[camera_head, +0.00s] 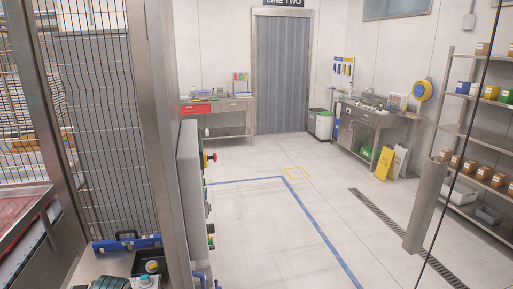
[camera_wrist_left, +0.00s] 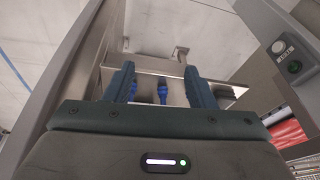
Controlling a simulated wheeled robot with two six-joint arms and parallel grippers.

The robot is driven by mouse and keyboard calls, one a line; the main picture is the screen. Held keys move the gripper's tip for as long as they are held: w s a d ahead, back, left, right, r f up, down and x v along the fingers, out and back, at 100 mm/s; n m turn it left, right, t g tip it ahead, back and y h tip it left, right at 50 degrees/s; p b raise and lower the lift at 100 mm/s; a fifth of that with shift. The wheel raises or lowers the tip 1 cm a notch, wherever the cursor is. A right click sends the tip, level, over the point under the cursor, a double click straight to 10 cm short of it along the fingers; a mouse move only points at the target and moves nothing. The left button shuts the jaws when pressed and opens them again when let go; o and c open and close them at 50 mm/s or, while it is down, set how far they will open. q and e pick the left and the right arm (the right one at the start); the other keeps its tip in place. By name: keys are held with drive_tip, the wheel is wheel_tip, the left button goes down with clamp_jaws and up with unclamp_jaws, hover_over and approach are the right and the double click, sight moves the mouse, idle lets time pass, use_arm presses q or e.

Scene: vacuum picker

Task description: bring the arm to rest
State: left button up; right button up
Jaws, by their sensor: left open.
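My left gripper (camera_wrist_left: 158,78) shows in the left wrist view with its two dark fingers spread apart. I see nothing held between them. Behind the gap are a pale metal ledge and a small blue fitting (camera_wrist_left: 162,90), which look apart from the fingers. Neither gripper shows in the head view. My right gripper is in neither view.
A grey control box (camera_head: 190,200) with a red knob is mounted by a metal post close on the left. Shelves (camera_head: 485,125) stand right; the middle floor is clear.

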use_arm(q)
drive_tip(key=s+d+f+m+t+h, duration=0.1)
drive_tip(key=s+d+m, duration=0.25)
drive_tip(key=s, duration=1.05)
drive_tip(key=s+d+f+m, duration=0.2)
drive_tip(key=s+d, duration=0.2)
drive_tip(key=s, duration=0.9)
wheel_tip(320, 180, down, 36)
drive_tip(key=a+g+b, duration=0.1)
drive_tip(key=a+b, duration=0.2)
drive_tip(key=b, duration=0.4)
drive_tip(key=s+f+b, duration=0.2)
drive_tip(key=s+f, duration=0.4)
drive_tip(key=f, duration=0.3)
drive_tip(key=s+f+g+b, duration=0.1)
drive_tip(key=s+f+b, duration=0.2)
drive_tip(key=s+f, duration=0.3)
drive_tip(key=s+a+f+b, duration=0.1)
drive_tip(key=s+f, duration=0.5)
drive_tip(key=f, duration=0.7)
drive_tip(key=shift+s+g+b, duration=0.3)
drive_tip(key=shift+s+b, duration=0.1)
drive_tip(key=shift+b, duration=0.3)
